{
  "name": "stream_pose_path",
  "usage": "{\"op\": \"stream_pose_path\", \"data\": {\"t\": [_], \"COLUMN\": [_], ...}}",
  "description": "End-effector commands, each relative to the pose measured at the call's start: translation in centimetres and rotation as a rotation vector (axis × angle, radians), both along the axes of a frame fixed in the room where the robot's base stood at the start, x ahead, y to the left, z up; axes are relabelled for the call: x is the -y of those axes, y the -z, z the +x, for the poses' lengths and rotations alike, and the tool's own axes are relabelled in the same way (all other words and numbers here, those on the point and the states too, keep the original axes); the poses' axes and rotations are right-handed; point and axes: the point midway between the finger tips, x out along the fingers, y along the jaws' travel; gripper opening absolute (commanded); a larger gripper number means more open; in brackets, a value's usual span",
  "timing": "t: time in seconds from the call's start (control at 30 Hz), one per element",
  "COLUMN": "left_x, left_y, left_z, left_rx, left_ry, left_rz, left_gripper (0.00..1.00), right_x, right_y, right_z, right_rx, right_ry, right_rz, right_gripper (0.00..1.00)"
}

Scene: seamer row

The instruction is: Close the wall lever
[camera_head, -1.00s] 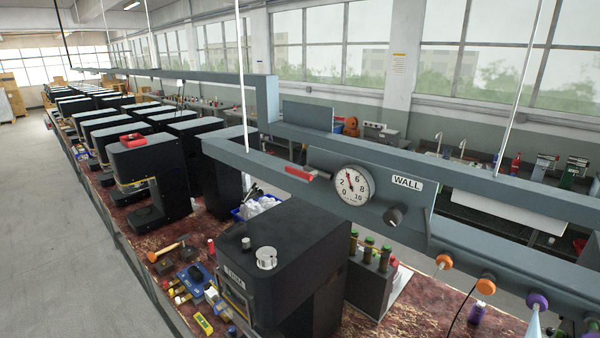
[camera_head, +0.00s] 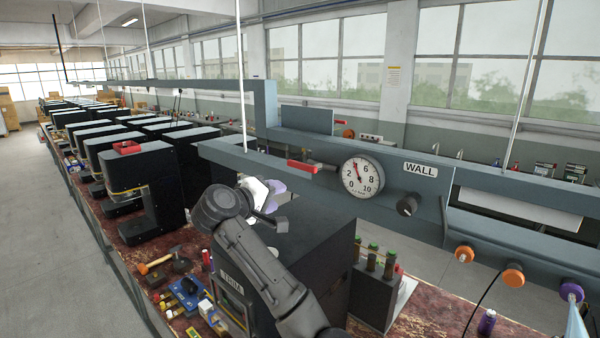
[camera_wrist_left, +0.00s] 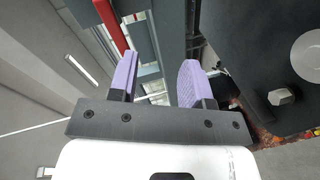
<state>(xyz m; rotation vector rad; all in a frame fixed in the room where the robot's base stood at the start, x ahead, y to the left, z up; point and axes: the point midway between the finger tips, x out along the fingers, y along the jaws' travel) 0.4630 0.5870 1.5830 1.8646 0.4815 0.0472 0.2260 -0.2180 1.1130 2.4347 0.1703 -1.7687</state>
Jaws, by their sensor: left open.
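The wall lever (camera_head: 302,166) has a red handle on a grey stem. It lies about level on the front of the grey overhead beam, left of the round gauge (camera_head: 362,175) and the WALL label (camera_head: 420,169). My left gripper (camera_head: 280,194) is below and left of the lever, apart from it, with its purple fingers partly hidden by the wrist. In the left wrist view the purple fingers (camera_wrist_left: 156,76) are open with nothing between them. A red bar (camera_wrist_left: 112,24), seemingly the lever handle, lies beyond the left finger there.
A black machine (camera_head: 310,235) stands on the bench below the beam. A dark knob (camera_head: 407,205) sits right of the gauge. Tools, including a hammer (camera_head: 160,262), lie on the bench at left.

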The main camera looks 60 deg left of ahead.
Motion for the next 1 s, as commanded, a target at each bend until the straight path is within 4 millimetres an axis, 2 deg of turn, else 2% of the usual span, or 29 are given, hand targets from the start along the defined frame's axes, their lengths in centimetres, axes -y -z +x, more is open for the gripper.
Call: {"op": "stream_pose_path", "data": {"t": [0.03, 0.2, 0.4, 0.53, 0.67, 1.0], "left_x": [-0.6, -1.9, -2.5, -2.7, -3.1, -4.8], "left_y": [-0.8, -2.8, -4.0, -4.4, -4.6, -4.7], "left_z": [-0.3, -1.1, -1.4, -0.8, 0.9, 6.9], "left_rx": [0.063, 0.203, 0.287, 0.304, 0.305, 0.304], "left_ry": [0.004, 0.025, 0.049, 0.056, 0.059, 0.057], "left_rz": [-0.052, -0.185, -0.264, -0.282, -0.284, -0.283], "left_gripper": [0.45, 0.45, 0.45, 0.45, 0.45, 0.45], "right_x": [-0.1, -0.2, -0.2, -0.2, -0.2, 0.0], "right_y": [0.7, 1.4, 1.7, 1.3, 0.5, -2.1], "right_z": [0.0, 0.0, 0.0, 0.0, 0.0, -0.1], "right_rx": [0.0, -0.001, -0.001, -0.001, -0.002, -0.002], "right_ry": [0.001, 0.003, 0.003, 0.003, 0.003, -0.003], "right_rz": [0.002, 0.006, 0.007, 0.007, 0.007, -0.002], "right_gripper": [0.43, 0.43, 0.43, 0.43, 0.43, 0.43]}}
